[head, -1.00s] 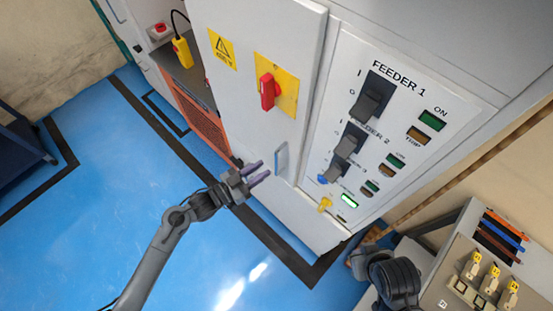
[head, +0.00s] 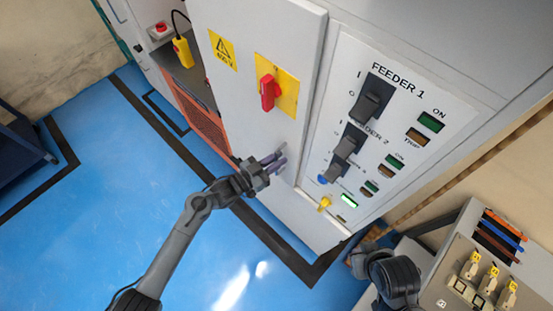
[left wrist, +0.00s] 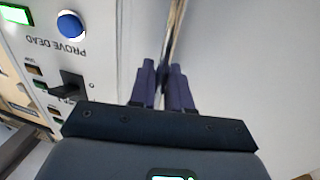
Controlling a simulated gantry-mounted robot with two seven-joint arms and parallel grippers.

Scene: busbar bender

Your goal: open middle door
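The middle door is a pale grey panel (head: 235,80) in the head view, with a yellow warning sign (head: 222,48) and a red rotary switch (head: 268,92) on a yellow plate. It looks shut. Its small upright handle (head: 283,152) sits low near the right edge, partly hidden by my left gripper (head: 276,163). The purple fingers are at the handle. In the left wrist view the left gripper (left wrist: 162,88) points at a thin edge-on strip, with only a narrow gap between the fingers; whether they grip it is unclear.
Right of the door is a feeder panel with black switches (head: 372,98), a blue button (head: 323,179) and a yellow key-like knob (head: 324,203). A bench with yellow connectors (head: 490,275) stands at lower right. The blue floor (head: 110,200) is clear at left.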

